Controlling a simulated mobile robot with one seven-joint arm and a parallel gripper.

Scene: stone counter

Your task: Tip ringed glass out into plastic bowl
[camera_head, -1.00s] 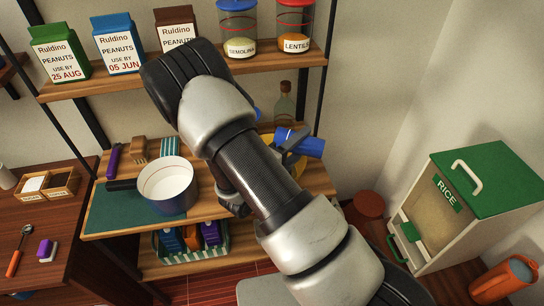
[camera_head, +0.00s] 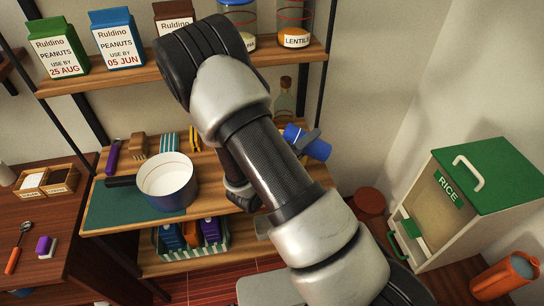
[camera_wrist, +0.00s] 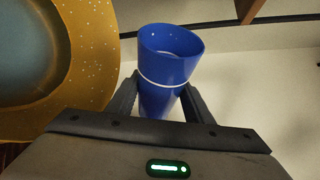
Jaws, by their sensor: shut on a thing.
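The ringed glass (camera_wrist: 168,62) is blue with a white ring. My gripper (camera_wrist: 162,100) is shut on it, a finger on each side below the ring. In the head view the glass (camera_head: 312,145) is tilted well over beside the arm, over the right part of the middle shelf. Its contents cannot be made out. A yellow speckled bowl (camera_wrist: 100,60) with a grey-blue inside fills the left of the wrist view, apart from the glass in that picture. In the head view my arm hides most or all of the bowl.
A bottle (camera_head: 285,98) stands behind the glass. A white-and-blue pan (camera_head: 167,182) sits left of my arm on the same shelf. Jars and peanut cartons (camera_head: 118,42) line the upper shelf. A rice bin (camera_head: 470,190) stands at the right.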

